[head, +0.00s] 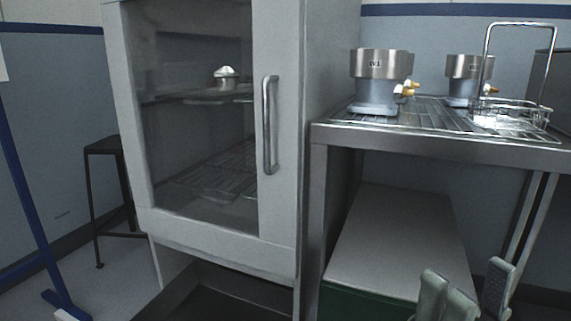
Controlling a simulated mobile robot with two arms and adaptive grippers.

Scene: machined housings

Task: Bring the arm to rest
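My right gripper (468,280) shows at the bottom right, in front of the steel table. Its grey fingers point up and stand apart, with nothing seen between them. Its lower part is cut off by the frame edge. My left gripper is not in view. A metal housing (227,77) sits on the upper shelf inside the grey cabinet (283,215), behind the glass of its door. The door looks shut, and its vertical bar handle (269,125) is on the right side.
A steel table (440,138) stands right of the cabinet. It carries two metal-and-grey machined units (380,80) (468,78) and a wire basket (510,118). A grey-topped box (395,235) is below. A dark stool (104,147) and blue post (28,205) stand left.

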